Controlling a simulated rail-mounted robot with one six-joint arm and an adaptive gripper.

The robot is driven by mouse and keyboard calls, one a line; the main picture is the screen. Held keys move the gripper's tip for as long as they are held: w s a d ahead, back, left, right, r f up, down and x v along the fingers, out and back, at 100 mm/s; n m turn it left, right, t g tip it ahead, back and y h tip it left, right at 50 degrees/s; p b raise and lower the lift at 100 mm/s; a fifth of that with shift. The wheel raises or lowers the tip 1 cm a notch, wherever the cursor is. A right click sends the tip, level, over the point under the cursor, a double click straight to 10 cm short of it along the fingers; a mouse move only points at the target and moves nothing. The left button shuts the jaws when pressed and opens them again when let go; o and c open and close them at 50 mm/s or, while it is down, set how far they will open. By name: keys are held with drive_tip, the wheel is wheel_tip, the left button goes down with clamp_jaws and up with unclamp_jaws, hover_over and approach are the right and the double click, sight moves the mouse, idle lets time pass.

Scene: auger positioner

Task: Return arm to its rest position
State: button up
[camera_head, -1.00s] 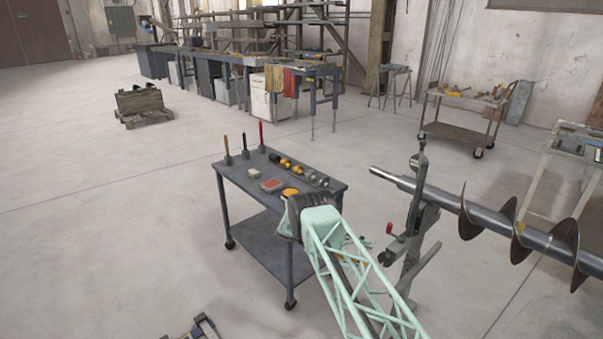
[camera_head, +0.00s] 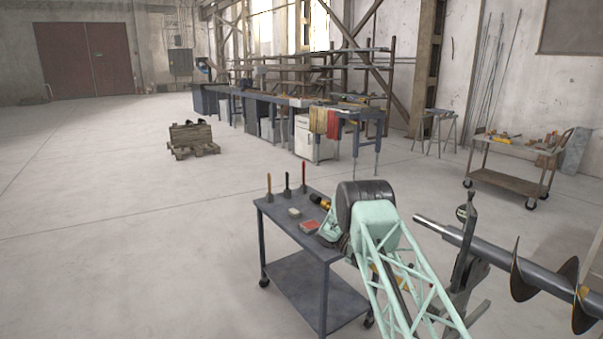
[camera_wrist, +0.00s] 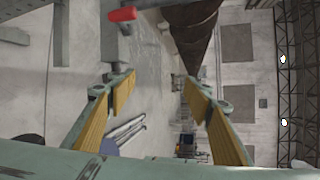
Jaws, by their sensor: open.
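My gripper (camera_wrist: 160,95) shows in the wrist view, with its two yellow-padded fingers spread wide apart and nothing between them. In that view a dark auger (camera_wrist: 195,35) and a red-tipped handle (camera_wrist: 122,14) lie beyond the fingertips, at the top. In the head view my green lattice arm rises from the bottom, its dark upper joint in front of the tool cart's right side.
The dark tool cart (camera_head: 285,224) carries upright tools (camera_head: 287,186), a red box (camera_head: 309,226) and other parts, partly hidden by my arm. A second cart (camera_head: 507,181) stands at the back right. A wooden crate (camera_head: 192,140) stands far left. The floor on the left is clear.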

drive_tip(key=s+a+r+m+t+y, duration=0.1)
drive_tip(key=s+r+m+y, duration=0.15)
drive_tip(key=r, duration=0.65)
drive_tip(key=s+r+m+t+y, duration=0.1)
drive_tip(key=s+r+m, duration=0.2)
drive_tip(key=r, duration=0.6)
drive_tip(key=s+a+r+m+t+y, duration=0.35)
drive_tip(key=s+r+m, duration=0.25)
drive_tip(key=s+r, duration=0.85)
drive_tip(key=s+a+r+m+t+y, duration=0.1)
drive_tip(key=s+a+m, duration=0.3)
drive_tip(key=s, duration=0.8)
drive_tip(key=s+a+r+m+t+y, duration=0.2)
drive_tip(key=s+a+m+t+y, duration=0.1)
drive_tip(key=s, duration=0.9)
drive_tip(key=s+a+r+m+t+y, duration=0.1)
drive_tip(key=s+a+r+m+t, duration=0.1)
drive_tip(key=s+m, duration=0.5)
drive_tip(key=s+a+t, duration=0.1)
drive_tip(key=s+a, duration=0.1)
drive_tip(key=s, duration=0.3)
drive_tip(key=shift+s+a+y, duration=0.15)
drive_tip(key=shift+a+y, duration=0.2)
drive_tip(key=shift+y, duration=0.05)
drive_tip(key=shift+m+t, duration=0.25)
